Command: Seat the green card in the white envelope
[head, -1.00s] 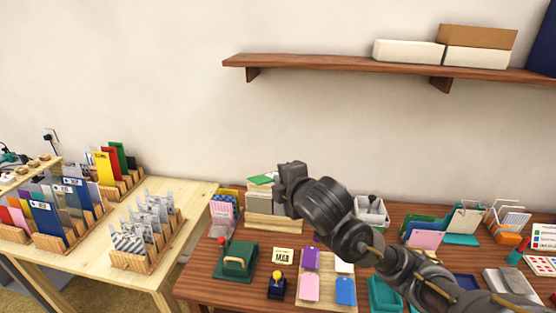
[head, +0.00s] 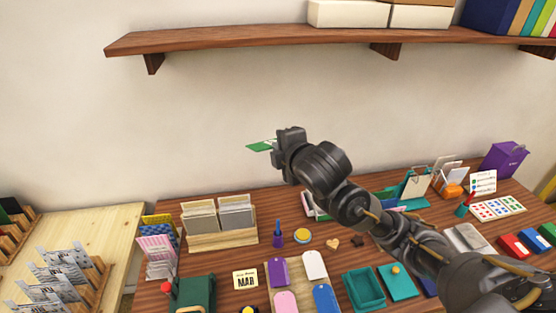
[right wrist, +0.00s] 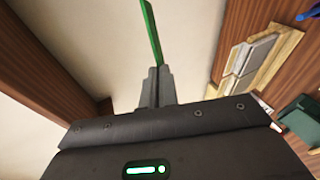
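My right gripper (head: 277,145) is shut on the green card (head: 259,146) and holds it in the air, above the table and in front of the wall. In the right wrist view the closed fingers (right wrist: 155,84) grip one end of the card (right wrist: 151,34), which shows as a thin green strip, nearly edge-on. A white flat piece (head: 314,264) lies among purple, pink and blue ones on the table; I cannot tell if it is the white envelope. My left gripper is not in view.
A wooden holder (head: 222,240) with grey-fronted card stacks stands below the card. A shelf (head: 270,37) runs along the wall above. A blue stamp (head: 278,234), a teal box (head: 364,288) and a rack with papers (head: 414,184) stand on the crowded table.

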